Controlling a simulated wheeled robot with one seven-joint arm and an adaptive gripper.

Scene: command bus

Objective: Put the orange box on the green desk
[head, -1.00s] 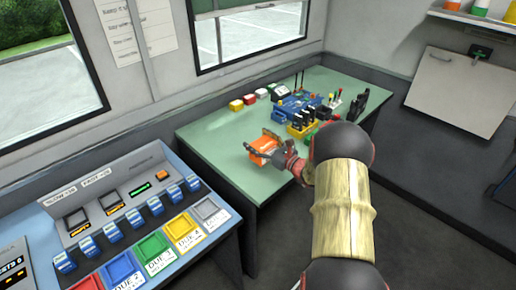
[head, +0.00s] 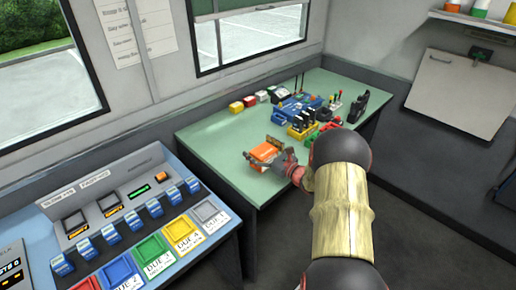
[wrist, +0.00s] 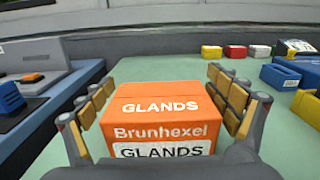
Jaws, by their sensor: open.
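The orange box (head: 264,152), with white "GLANDS" lettering, is at the front part of the green desk (head: 215,133). It appears to rest on the desk top, though its bottom edge is hidden. My gripper (head: 268,156) is open, and its fingers stand on either side of the box. In the wrist view the orange box (wrist: 163,109) lies between the two segmented fingers of my gripper (wrist: 160,82). Slim gaps seem to show beside it. Green desk surface (wrist: 150,70) shows behind it.
Yellow, red and white small boxes (head: 250,101) line the desk's back. A blue toolbox (head: 298,106) and several radios in a yellow holder (head: 301,132) stand right of the orange box. A button console (head: 140,215) is at left. Desk space left of the box is clear.

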